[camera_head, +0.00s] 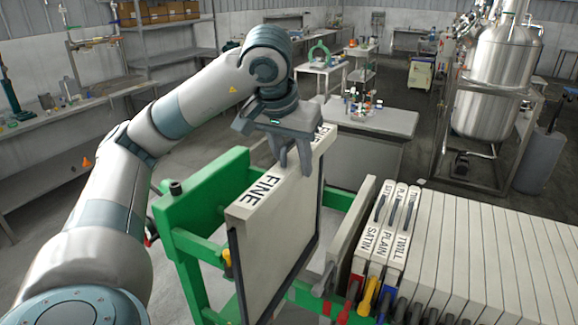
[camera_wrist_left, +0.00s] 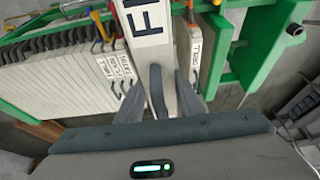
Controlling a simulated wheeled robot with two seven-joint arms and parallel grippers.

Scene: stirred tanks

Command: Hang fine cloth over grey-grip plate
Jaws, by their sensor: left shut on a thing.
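The fine cloth (camera_head: 275,240) is a flat off-white panel with "FINE" on its top strip and a dark edge. My left gripper (camera_head: 293,160) is shut on the cloth's top and holds it upright over the green frame. In the left wrist view the cloth (camera_wrist_left: 147,25) runs between the fingers (camera_wrist_left: 160,95). A thin pale plate (camera_head: 350,235) stands just right of the cloth, with a grey grip (camera_head: 324,281) at its near end. The cloth appears beside this plate, not over it; its lower edge is partly hidden. My right gripper is not in view.
Cloths marked satin (camera_head: 368,240), plain (camera_head: 388,245) and twill (camera_head: 402,242) stand right of the grey-grip plate, followed by several pale plates (camera_head: 490,260). The green frame (camera_head: 200,200) extends left. A table (camera_head: 375,125) and a steel tank (camera_head: 492,85) stand behind.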

